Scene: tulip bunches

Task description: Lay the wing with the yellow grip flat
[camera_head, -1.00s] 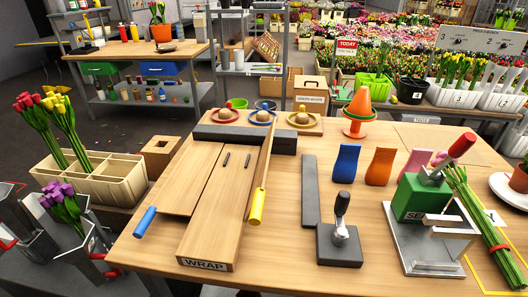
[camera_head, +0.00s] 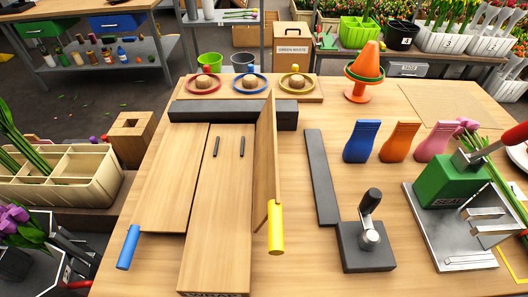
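The wing with the yellow grip (camera_head: 265,160) stands up on its edge along the right side of the wooden wrap board (camera_head: 222,220). Its yellow grip (camera_head: 275,228) is at the near end, low beside the board. The other wing (camera_head: 177,180), with a blue grip (camera_head: 128,247), lies flat on the left of the board. A dark bar (camera_head: 218,111) crosses the far end of the board. My gripper is not in view.
Right of the raised wing is a strip of bare table, then a dark flat bar (camera_head: 320,178) and a black-knobbed lever on a block (camera_head: 367,245). Blue, orange and pink holders (camera_head: 398,141) and a green press (camera_head: 452,180) stand further right. Three ringed stands (camera_head: 250,84) line the back.

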